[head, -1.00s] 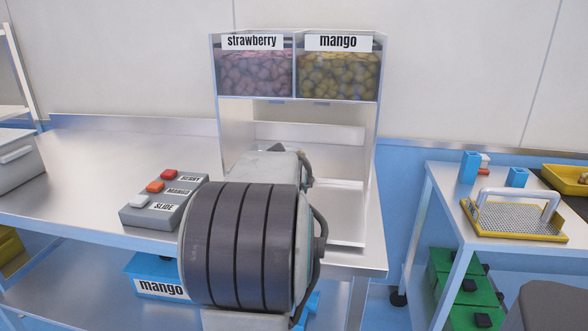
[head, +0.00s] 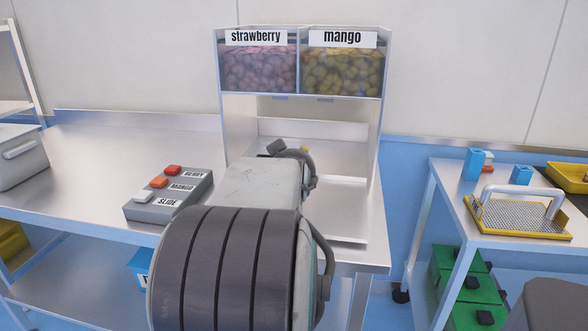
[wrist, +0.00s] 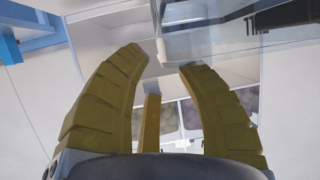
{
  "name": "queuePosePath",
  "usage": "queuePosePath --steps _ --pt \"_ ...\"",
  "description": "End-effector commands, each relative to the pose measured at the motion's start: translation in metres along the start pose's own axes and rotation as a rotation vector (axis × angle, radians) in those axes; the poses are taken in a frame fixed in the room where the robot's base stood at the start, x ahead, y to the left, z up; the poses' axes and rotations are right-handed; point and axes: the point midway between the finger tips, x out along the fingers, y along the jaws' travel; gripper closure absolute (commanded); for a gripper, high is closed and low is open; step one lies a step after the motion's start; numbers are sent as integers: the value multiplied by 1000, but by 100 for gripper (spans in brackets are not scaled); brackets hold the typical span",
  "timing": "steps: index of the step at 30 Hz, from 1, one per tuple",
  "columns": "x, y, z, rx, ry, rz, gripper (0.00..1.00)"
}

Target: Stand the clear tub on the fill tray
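A see-through piece with pale edges, which looks like the clear tub (wrist: 210,38), shows at the upper right of the wrist view. I cannot make out the tub in the head view. In the head view my arm hides most of the gripper, in front of the dispenser. The pale plate at the dispenser's foot, seemingly the fill tray (head: 345,226), is partly hidden by my arm.
The dispenser has a strawberry bin (head: 260,72) and a mango bin (head: 342,72). A grey button box (head: 168,195) sits left of my arm. A side table at the right holds a yellow tray with a handle (head: 510,218). The bench's left part (head: 110,165) is mostly clear.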

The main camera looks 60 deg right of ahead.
Motion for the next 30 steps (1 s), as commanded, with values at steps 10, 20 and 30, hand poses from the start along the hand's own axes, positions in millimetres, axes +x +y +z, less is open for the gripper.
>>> queuePosePath --steps 10,20,30 --pt "-52 0 -1 0 4 0 66" --pt "-74 0 0 0 1 0 66" --pt "-75 0 0 0 1 -1 66"
